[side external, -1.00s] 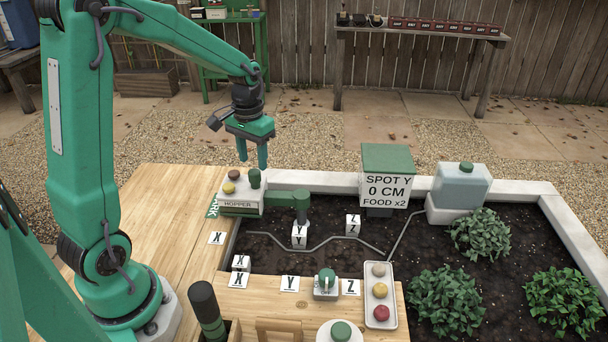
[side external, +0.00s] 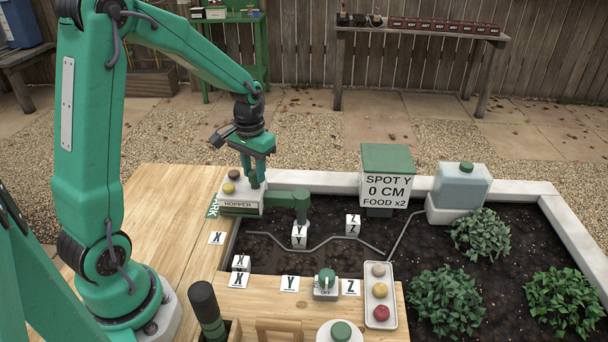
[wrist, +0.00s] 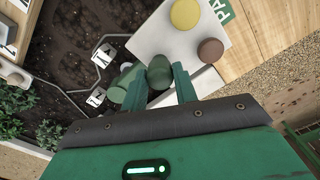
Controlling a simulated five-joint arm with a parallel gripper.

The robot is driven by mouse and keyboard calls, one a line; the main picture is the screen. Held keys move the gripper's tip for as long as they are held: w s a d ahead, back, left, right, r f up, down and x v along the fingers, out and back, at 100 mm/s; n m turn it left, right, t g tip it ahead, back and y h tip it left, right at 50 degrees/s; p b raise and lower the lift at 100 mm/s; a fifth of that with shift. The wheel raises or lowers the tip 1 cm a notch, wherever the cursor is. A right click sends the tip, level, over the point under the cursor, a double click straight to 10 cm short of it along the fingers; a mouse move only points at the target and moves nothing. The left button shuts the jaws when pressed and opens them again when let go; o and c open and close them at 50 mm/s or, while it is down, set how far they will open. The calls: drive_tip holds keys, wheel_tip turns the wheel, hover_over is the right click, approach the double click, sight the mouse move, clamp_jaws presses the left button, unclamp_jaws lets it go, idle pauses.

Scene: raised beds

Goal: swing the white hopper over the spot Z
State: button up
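The white hopper (side external: 238,207), labelled HOPPER, sits at the bed's left corner beside the green PARK mark (side external: 212,206). On top it has a green knob (side external: 254,181), a yellow button (side external: 229,188) and a brown button (side external: 234,174). A green arm (side external: 290,198) joins it on the right. My gripper (side external: 254,172) is just above the hopper, fingers pointing down at the knob. In the wrist view the open fingers lie either side of the knob (wrist: 160,72), with no clear contact. Spot Z has a white Z block (side external: 353,225) in the soil, right of the Y block (side external: 299,237).
A sign (side external: 387,188) reads SPOT Y, 0 CM, FOOD x2. A water tank (side external: 461,186) stands to its right. A grey line crosses the soil. The front board holds X, Y and Z tiles (side external: 350,287), a green-handled switch (side external: 326,284) and a lamp tray (side external: 379,296).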

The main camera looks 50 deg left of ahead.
sight(256, 196)
drive_tip(key=shift+d, duration=0.1)
drive_tip(key=shift+s+d, duration=0.55)
drive_tip(key=shift+d, duration=0.15)
drive_tip(key=shift+s+d, duration=0.45)
drive_tip(key=shift+d, duration=0.35)
idle(0.3)
drive_tip(key=shift+s+d, duration=0.35)
drive_tip(key=shift+d, duration=0.35)
drive_tip(key=shift+d, duration=0.15)
